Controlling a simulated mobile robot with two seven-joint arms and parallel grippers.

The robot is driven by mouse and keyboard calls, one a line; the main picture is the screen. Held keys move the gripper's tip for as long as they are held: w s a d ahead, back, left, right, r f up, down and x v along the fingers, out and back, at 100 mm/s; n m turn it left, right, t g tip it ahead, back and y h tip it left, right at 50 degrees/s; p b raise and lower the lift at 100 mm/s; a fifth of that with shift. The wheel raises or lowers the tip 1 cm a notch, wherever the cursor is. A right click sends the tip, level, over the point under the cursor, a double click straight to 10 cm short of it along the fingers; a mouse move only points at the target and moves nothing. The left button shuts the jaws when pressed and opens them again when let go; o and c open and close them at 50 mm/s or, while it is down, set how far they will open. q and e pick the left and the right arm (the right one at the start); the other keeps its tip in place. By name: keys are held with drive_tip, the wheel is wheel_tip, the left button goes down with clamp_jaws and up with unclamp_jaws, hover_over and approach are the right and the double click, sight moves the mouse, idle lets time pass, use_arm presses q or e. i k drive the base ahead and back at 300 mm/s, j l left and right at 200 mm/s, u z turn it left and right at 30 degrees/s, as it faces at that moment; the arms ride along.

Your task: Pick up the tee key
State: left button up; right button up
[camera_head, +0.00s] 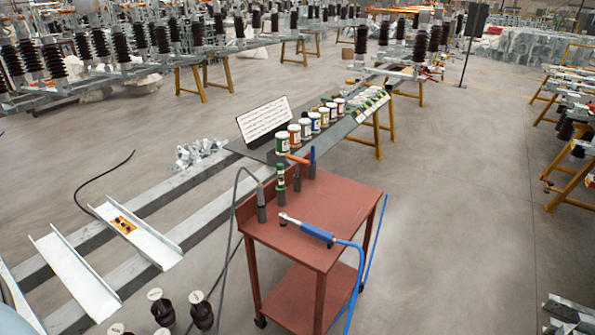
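A red two-shelf cart (345,207) stands at the middle of the head view. At its back edge an orange bar-like handle (297,159) lies across the top of a dark upright holder (297,181); it looks like the tee key, but it is too small to be sure. A blue-handled tool (312,156) stands upright close to its right. A green tool (280,177) stands upright to its left. A blue-gripped wrench (308,229) lies at the front of the cart top. Neither of my grippers shows.
A dark table (262,152) with a white sign (264,119) and several colored cans stands behind the cart. Metal channels (75,272) lie at the left. A blue hose (358,270) hangs from the cart's right side. Floor (450,240) right of the cart is clear.

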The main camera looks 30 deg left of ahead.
sight(299, 160)
drive_tip(key=u, duration=2.3)
drive_tip(key=l+u, duration=0.15)
drive_tip(key=u, duration=0.25)
drive_tip(key=l+u, duration=0.2)
drive_tip(key=u, duration=0.2)
drive_tip(key=l+u, duration=0.2)
drive_tip(key=l, duration=0.15)
drive_tip(key=k+l+u, duration=0.15)
drive_tip(key=l, duration=0.15)
drive_tip(key=l+u, duration=0.2)
drive_tip(key=l, duration=0.15)
drive_tip(key=k+l+u, duration=0.1)
drive_tip(key=l, duration=0.3)
drive_tip(key=k+l, duration=0.25)
drive_tip(key=l, duration=0.15)
drive_tip(key=k+l+u, duration=0.15)
drive_tip(key=l, duration=0.3)
drive_tip(key=k+l, duration=0.2)
drive_tip(key=l, duration=0.15)
drive_tip(key=k+l+u, duration=0.15)
drive_tip(key=l, duration=0.25)
drive_tip(key=k, duration=0.05)
